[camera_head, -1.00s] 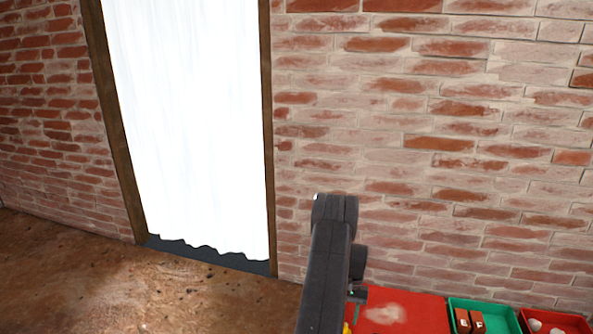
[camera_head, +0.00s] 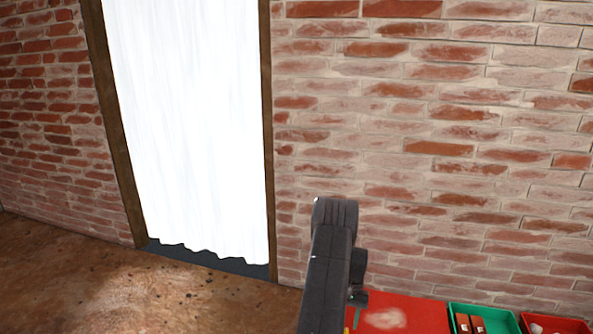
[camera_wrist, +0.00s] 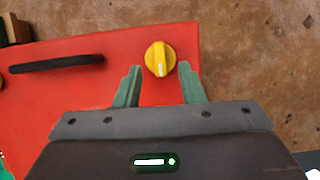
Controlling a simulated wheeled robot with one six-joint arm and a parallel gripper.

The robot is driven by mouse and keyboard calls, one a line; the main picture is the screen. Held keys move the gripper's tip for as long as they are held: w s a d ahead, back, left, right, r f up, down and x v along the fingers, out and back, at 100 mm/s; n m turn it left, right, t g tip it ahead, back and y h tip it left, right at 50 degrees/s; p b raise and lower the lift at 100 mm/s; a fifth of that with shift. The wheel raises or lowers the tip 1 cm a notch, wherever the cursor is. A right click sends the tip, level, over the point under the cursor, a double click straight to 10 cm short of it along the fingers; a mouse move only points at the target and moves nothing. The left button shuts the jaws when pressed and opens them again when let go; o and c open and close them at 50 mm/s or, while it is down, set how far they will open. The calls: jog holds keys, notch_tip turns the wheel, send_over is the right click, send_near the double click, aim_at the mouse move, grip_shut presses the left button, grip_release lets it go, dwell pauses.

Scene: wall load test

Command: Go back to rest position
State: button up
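My gripper (camera_wrist: 158,88) shows in the wrist view with its two green fingers apart and nothing between them. A yellow knob (camera_wrist: 160,58) on the red surface (camera_wrist: 80,92) lies just beyond the fingertips; I cannot tell the height between them. A black bar-shaped handle (camera_wrist: 57,63) lies to the left on the same red surface. The red surface (camera_head: 410,312) shows there at the lower right.
A green bin (camera_head: 492,312) with brown-red blocks and a red bin (camera_head: 550,324) with pale items stand at the lower right. The brick wall (camera_head: 430,130) is behind. A doorway with a white curtain (camera_head: 190,130) is at left. The brown floor (camera_head: 70,270) before it is clear.

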jog(key=b+x, duration=0.1)
jog(key=x, duration=0.3)
jog(key=shift+f, duration=0.1)
jog(key=shift+a+n+p, duration=0.1)
jog(key=shift+n+p, duration=0.2)
jog(key=shift+n, duration=0.2)
jog(key=n, duration=0.1)
jog(key=n+h, duration=0.1)
jog(key=n, duration=0.1)
jog(key=n+h+p, duration=0.1)
jog(key=n, duration=0.1)
jog(key=shift+a+r, duration=0.15)
jog(key=shift+r, duration=0.1)
jog(key=n+h+p, duration=0.1)
jog(key=n, duration=0.2)
jog(key=shift+s+n+h, duration=0.1)
jog(key=shift+n+h, duration=0.2)
jog(key=shift+a+f+n+t+h+p, duration=0.1)
jog(key=shift+n+t+h+p, duration=0.25)
jog(key=shift+n, duration=0.65)
